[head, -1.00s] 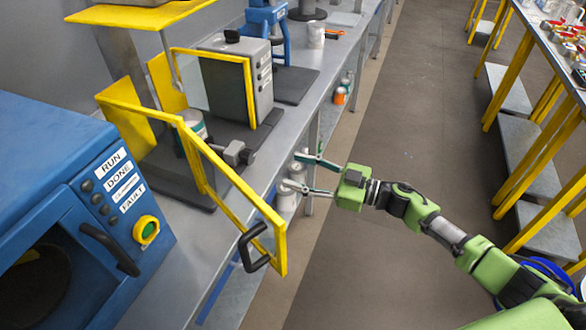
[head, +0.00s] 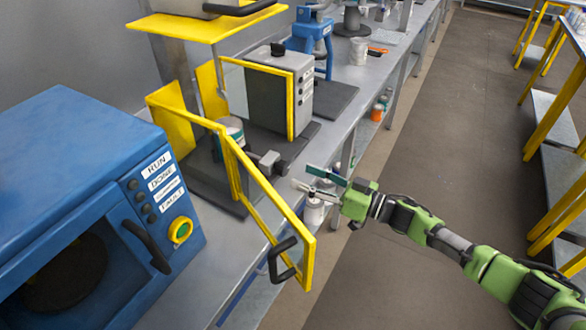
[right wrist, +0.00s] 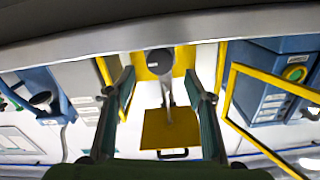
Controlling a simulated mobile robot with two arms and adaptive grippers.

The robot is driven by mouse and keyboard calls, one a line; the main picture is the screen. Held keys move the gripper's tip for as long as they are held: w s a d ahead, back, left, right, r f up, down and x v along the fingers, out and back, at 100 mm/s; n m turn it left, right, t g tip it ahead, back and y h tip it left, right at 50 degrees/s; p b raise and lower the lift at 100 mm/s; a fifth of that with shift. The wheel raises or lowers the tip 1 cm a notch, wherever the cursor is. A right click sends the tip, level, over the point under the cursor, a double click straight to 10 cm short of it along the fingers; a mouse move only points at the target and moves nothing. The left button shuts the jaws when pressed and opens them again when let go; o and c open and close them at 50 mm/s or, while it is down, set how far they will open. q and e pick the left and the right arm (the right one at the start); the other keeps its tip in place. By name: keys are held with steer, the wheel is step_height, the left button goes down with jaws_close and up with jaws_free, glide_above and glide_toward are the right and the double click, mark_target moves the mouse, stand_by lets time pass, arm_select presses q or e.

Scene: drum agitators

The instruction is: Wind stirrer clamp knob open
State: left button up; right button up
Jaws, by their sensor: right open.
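The grey clamp knob (head: 271,161) sticks out at the front of the stirrer, low beside a white and teal can (head: 231,130). My right gripper (head: 303,177) is open and empty, just right of the knob and apart from it. In the right wrist view, which looks upside down, the round knob end (right wrist: 160,62) shows between the two spread fingers (right wrist: 160,84). The stirrer's yellow-framed door (head: 270,205) stands open to the left of the gripper. My left gripper is not in view.
A blue oven-like machine (head: 85,170) stands at the left on the grey bench (head: 190,285). The door's black handle (head: 282,260) juts over the bench edge below my gripper. A grey control box (head: 265,95) stands behind. The floor aisle (head: 450,130) at the right is clear.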

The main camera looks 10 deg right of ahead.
mark_target(287, 169)
steer(key=x, duration=0.5)
steer(key=c, duration=1.1)
